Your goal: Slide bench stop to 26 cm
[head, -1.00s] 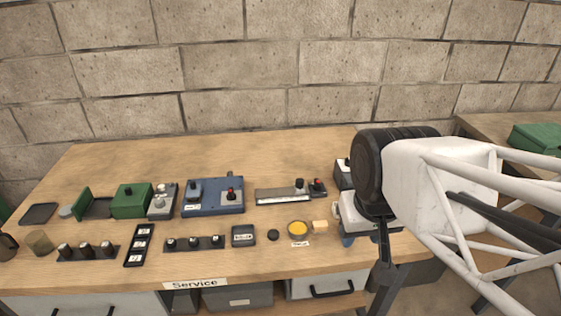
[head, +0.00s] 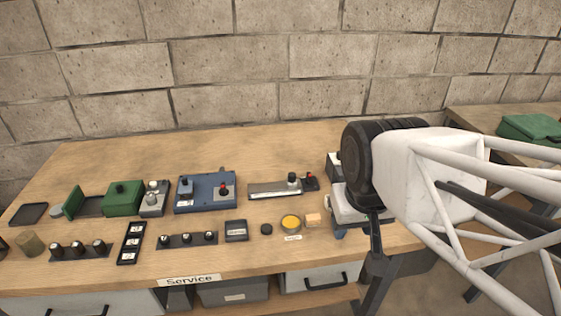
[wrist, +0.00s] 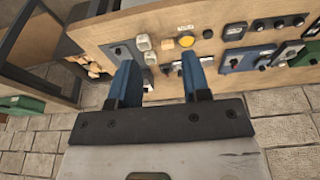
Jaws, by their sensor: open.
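The bench stop looks to be the dark knob (head: 292,179) near the right end of a flat grey slide rail (head: 265,190) on the wooden bench. The scale marks on the rail are too small to read. My gripper (wrist: 160,78) is open in the wrist view, with two blue fingers apart and nothing held. In the head view it is mostly hidden by my arm, at the right of the bench, to the right of the rail and apart from it. Part of a pale, dark-marked device shows between the fingers in the wrist view; I cannot tell whether it is the rail.
Bare bench (head: 255,150) is clear behind the rail.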

